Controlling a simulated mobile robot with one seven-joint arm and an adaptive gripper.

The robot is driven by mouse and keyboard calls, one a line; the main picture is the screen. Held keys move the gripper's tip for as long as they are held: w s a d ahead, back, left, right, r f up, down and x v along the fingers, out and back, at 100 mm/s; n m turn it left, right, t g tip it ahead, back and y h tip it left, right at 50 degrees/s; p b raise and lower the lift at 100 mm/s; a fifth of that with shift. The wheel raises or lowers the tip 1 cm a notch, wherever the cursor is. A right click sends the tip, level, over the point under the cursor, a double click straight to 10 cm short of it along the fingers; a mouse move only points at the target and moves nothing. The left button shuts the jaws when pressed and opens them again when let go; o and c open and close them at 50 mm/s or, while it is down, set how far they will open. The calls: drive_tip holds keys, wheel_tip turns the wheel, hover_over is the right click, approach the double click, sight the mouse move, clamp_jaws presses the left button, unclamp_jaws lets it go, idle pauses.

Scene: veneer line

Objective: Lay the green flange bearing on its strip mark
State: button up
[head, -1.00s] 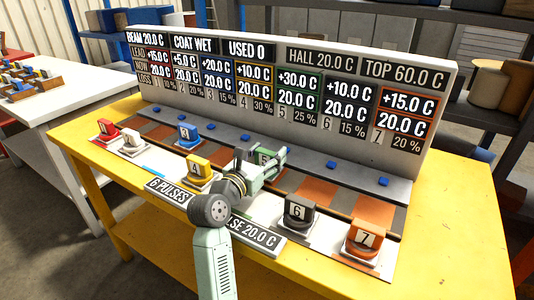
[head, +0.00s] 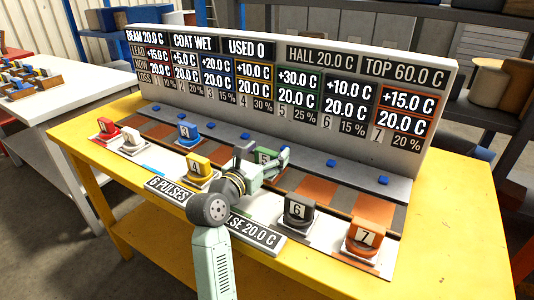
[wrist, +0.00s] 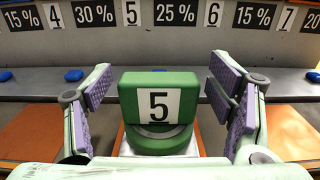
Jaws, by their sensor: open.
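The green flange bearing (wrist: 159,112), a block on a round base with a white "5" label, stands upright in the middle of the wrist view. My gripper (wrist: 159,98) is open, with one purple-padded finger on each side of it and gaps on both sides. In the head view my gripper (head: 280,160) mostly hides the green bearing (head: 263,155). The strip (head: 312,190) has alternating orange and dark patches along the foot of the panel. I cannot tell which patch is the bearing's mark.
Other numbered bearings stand along the bench: red (head: 107,128), white (head: 131,140), blue (head: 187,134), yellow (head: 200,171), black (head: 298,210) and orange (head: 367,238). The display panel (head: 465,75) rises behind. A grey ledge with blue buttons (head: 330,164) runs before it.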

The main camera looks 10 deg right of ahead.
drive_tip(key=b+v, duration=0.3)
drive_tip(key=v, duration=0.8)
drive_tip(key=shift+s+a+f, duration=0.1)
drive_tip(key=shift+s+a, duration=0.1)
drive_tip(key=shift+s, duration=0.05)
